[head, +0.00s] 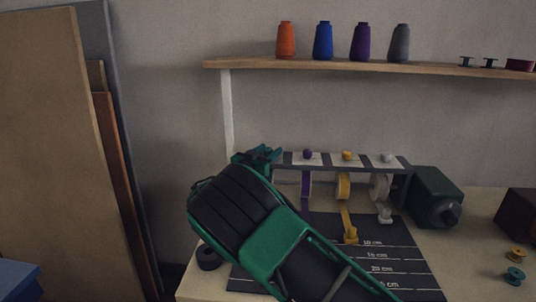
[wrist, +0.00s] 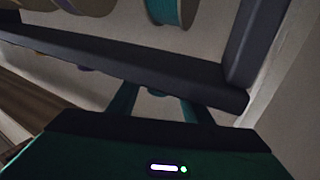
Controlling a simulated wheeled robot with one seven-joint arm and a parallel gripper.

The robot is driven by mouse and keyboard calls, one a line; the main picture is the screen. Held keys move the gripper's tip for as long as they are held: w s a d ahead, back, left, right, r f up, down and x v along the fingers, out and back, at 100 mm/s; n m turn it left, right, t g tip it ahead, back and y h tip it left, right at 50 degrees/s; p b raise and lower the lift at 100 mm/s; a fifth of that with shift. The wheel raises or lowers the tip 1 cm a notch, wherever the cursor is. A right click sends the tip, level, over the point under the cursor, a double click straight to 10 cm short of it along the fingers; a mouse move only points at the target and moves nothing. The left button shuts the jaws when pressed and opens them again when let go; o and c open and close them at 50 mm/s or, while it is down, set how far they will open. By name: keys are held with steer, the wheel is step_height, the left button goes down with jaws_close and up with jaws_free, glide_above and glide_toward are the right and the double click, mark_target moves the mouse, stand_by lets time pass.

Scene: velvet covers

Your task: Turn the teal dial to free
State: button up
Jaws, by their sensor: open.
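The rack (head: 340,160) carries purple (head: 308,154), yellow (head: 347,155) and white (head: 387,157) dials along its top, above matching ribbon rolls. I cannot make out the teal dial in the head view; my arm and gripper (head: 260,156) cover the rack's left end. In the wrist view a teal roll (wrist: 172,12) hangs at the top, beyond the dark rack bar (wrist: 130,55). My gripper (wrist: 158,97) is open at this bar. A small teal patch shows between its fingers; I cannot tell whether it is the dial or whether the fingers touch it.
A shelf (head: 350,66) with several thread cones runs above the rack. A dark green box-shaped device (head: 435,195) stands at the rack's right. A black measuring mat (head: 410,262) lies in front. Small spools (head: 515,275) lie at the right. Boards (head: 50,130) lean at the left.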

steer(key=c, duration=1.1)
steer(key=shift+o, duration=0.2)
steer(key=shift+n+y, duration=0.4)
steer(key=shift+y, duration=0.2)
steer(key=n+y, duration=0.2)
steer(key=y, duration=0.1)
steer(key=n+t+y, duration=0.1)
steer(key=n+y, duration=0.1)
steer(key=y, duration=0.1)
steer(key=shift+d+t+y, duration=0.15)
steer(key=shift+t+y, duration=0.15)
steer(key=shift+y, duration=0.1)
steer(key=shift+n+g+y, duration=0.4)
steer(key=shift+n+y, duration=1.4)
steer(key=shift+y, duration=0.6)
steer(key=shift+n+y, duration=0.4)
steer(key=shift+y, duration=0.2)
